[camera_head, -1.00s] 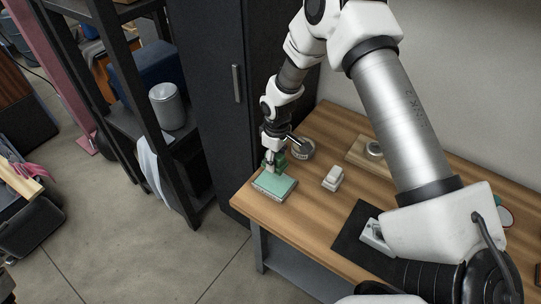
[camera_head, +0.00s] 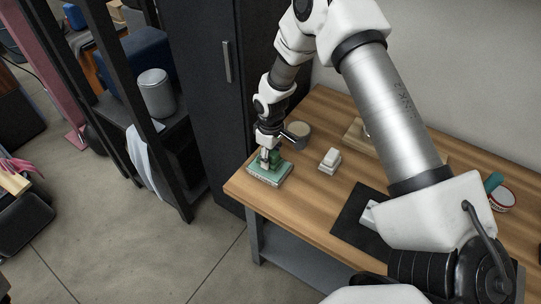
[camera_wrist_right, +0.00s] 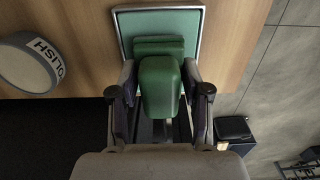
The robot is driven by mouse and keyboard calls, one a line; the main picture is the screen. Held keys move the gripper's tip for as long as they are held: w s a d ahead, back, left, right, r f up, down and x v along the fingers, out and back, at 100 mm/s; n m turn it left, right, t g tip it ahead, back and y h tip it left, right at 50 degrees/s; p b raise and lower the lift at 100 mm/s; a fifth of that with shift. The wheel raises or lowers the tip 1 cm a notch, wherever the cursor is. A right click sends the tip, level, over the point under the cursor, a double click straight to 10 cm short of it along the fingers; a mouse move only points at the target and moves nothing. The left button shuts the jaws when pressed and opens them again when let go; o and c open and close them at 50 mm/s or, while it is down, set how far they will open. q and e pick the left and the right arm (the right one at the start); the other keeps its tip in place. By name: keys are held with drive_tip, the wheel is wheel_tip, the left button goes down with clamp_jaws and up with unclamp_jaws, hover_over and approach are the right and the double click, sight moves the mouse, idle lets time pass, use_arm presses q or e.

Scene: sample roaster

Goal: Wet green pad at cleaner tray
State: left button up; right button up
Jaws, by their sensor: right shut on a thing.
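The green pad (camera_head: 275,159), a dark green block with a wider base, is between the fingers of my right gripper (camera_head: 266,161). In the right wrist view, the gripper (camera_wrist_right: 160,98) is shut on the pad (camera_wrist_right: 160,85) from both sides. The cleaner tray (camera_head: 262,180), teal with a pale rim, lies at the table's left corner and also shows in the right wrist view (camera_wrist_right: 195,14). The pad is low over the tray and hides part of it; I cannot tell for certain whether they touch. My left gripper is not in view.
A round tin marked POLISH (camera_wrist_right: 28,68) stands beside the tray; it also shows in the head view (camera_head: 298,134). A small white block (camera_head: 330,160) and a dark mat (camera_head: 352,220) are to the right. A dark cabinet (camera_head: 215,110) stands behind the tray's corner.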

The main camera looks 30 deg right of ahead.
drive_tip(key=shift+f, duration=0.45)
idle(0.7)
drive_tip(key=shift+f, duration=0.1)
idle(1.2)
wheel_tip(320, 180, up, 7)
drive_tip(key=p, duration=0.6)
idle(0.6)
